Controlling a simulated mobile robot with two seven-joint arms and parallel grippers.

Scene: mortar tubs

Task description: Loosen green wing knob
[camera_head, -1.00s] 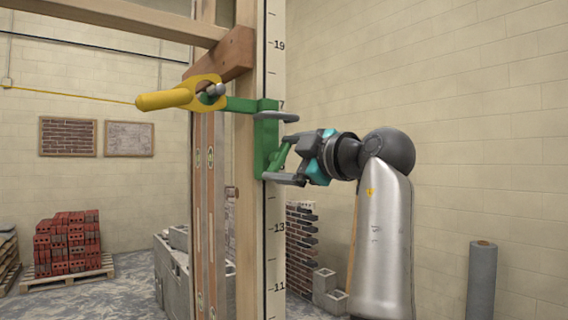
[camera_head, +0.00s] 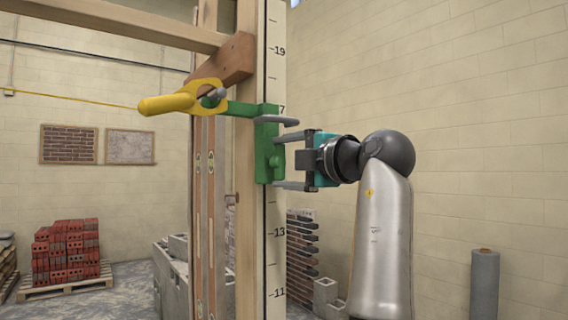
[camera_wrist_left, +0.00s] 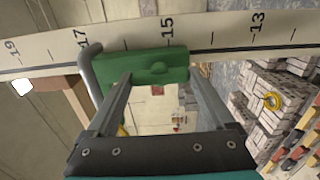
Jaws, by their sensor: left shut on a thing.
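The green wing knob (camera_head: 275,160) sits on the face of a green clamp body (camera_head: 264,140) on the upright post. It shows as a rounded green bump in the left wrist view (camera_wrist_left: 156,69). My left gripper (camera_head: 288,160) reaches it from the right, one finger above and one below. In the left wrist view its fingers (camera_wrist_left: 158,76) stand wide apart on either side of the knob, shut on it; the exact contact is hard to see. A grey bar (camera_head: 277,121) juts from the clamp just above the upper finger. My right gripper is not in view.
A numbered scale strip (camera_head: 273,230) runs up the wooden post (camera_head: 246,225). A yellow handle (camera_head: 180,102) sticks out left at the end of the clamp's arm. Bricks (camera_head: 66,250) on a pallet and grey blocks (camera_head: 170,270) stand behind. The space right of the post holds my arm.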

